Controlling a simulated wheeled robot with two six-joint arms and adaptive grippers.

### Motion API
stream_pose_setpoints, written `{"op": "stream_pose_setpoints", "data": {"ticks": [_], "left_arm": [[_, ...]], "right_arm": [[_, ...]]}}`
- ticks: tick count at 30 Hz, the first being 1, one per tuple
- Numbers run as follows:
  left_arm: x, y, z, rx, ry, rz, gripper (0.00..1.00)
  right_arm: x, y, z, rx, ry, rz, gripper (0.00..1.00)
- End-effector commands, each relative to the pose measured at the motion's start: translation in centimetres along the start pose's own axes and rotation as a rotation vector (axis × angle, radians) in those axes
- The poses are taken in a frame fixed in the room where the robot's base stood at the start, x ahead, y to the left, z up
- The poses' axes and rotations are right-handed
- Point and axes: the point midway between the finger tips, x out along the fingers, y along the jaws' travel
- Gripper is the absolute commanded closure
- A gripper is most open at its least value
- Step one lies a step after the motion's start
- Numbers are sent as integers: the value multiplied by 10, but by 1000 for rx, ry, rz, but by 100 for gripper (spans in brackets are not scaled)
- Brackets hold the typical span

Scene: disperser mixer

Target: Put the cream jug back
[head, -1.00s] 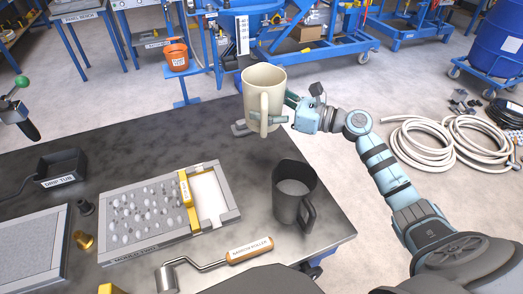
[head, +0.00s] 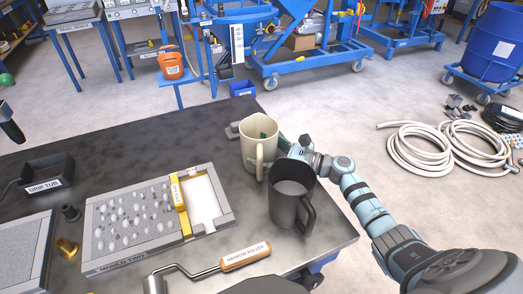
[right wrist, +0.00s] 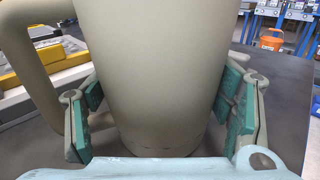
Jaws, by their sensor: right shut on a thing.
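The cream jug (head: 254,150) is upright at the back right of the dark table, just behind the grey jug (head: 291,190). My right gripper (head: 268,148) is shut around the cream jug's body; in the right wrist view its green-padded fingers (right wrist: 160,110) are on both sides of the cream jug (right wrist: 150,70). The jug's base is at or very close to the table top; I cannot tell whether it touches. The grey jug partly hides my right wrist. My left gripper (head: 10,125) shows only in part at the left edge, and its fingers cannot be made out.
The mould two tray (head: 110,264) lies left of the jugs, with the narrow roller (head: 246,256) in front. The drip tub (head: 45,175) and a brass fitting (head: 67,247) are farther left. The table's right edge (head: 335,215) is close to the grey jug. The back middle of the table is clear.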

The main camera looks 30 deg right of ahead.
Motion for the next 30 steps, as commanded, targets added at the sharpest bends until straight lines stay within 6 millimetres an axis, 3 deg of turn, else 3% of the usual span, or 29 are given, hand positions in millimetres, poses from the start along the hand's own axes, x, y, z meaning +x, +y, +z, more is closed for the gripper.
{"op": "stream_pose_setpoints", "data": {"ticks": [2,3,6,16,20,23,30], "left_arm": [[4,0,1,0,-2,0,55],[3,0,2,0,-2,0,55],[3,0,2,0,-3,0,55],[2,0,2,0,-4,0,55],[-7,0,1,0,-4,0,55],[-3,0,2,0,-4,0,55],[1,0,2,0,-3,0,55]], "right_arm": [[0,0,-3,-1,-1,0,86],[0,0,-3,0,0,0,21],[0,0,-2,0,0,0,5],[0,0,-2,0,1,0,5],[0,0,6,0,1,0,5],[-16,0,1,-2,4,-2,5],[-75,0,0,0,7,0,5]]}}
